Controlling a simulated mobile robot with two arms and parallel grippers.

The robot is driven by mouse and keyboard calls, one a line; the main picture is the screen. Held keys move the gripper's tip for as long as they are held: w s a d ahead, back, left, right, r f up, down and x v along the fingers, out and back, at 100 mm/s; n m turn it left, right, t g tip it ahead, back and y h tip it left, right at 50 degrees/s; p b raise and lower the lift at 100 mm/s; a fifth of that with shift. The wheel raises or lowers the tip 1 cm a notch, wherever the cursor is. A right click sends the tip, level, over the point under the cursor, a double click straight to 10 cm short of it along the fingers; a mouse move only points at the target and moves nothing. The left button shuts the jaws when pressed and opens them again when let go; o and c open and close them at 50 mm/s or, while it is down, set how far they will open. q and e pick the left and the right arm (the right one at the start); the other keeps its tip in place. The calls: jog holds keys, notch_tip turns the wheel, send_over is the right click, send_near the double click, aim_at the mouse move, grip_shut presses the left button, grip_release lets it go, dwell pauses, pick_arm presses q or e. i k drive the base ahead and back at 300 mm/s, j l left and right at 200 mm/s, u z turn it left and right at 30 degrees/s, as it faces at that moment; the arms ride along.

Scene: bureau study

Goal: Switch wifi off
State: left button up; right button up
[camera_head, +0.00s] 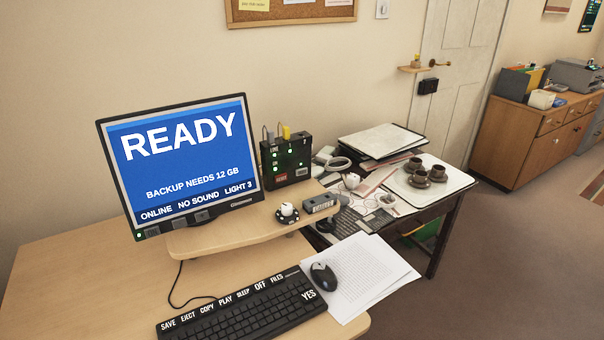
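A black box with several green lights (287,160), looking like a router, stands upright to the right of the monitor. A yellow plug (286,132) and a grey plug are at its top, and a small red label is low on its front. Its small lettering is hard to read, and I cannot make out which part is a wifi switch. The monitor (185,160) shows a blue screen reading "READY", "BACKUP NEEDS 12 GB", "ONLINE", "NO SOUND" and "LIGHT 3". Neither of my grippers is in view.
A black keyboard (240,312) with labelled keys, a mouse (323,276) and papers (371,283) lie in front. A raised shelf (225,236) holds a small white-topped object (287,212) and a grey device (320,204). A side table holds a tray (451,182) with brown cups. Floor at right is clear.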

aim_at(303, 171)
jog(key=i+l, duration=0.1)
jog(key=l, duration=0.25)
jog(key=i+l, duration=0.15)
jog(key=l, duration=0.25)
jog(key=i+l, duration=0.1)
jog(key=l, duration=0.25)
jog(key=i+l, duration=0.15)
jog(key=l, duration=0.2)
jog(key=i+l, duration=0.1)
jog(key=l, duration=0.25)
jog(key=i+l, duration=0.15)
jog(key=l, duration=0.25)
jog(key=z, duration=0.05)
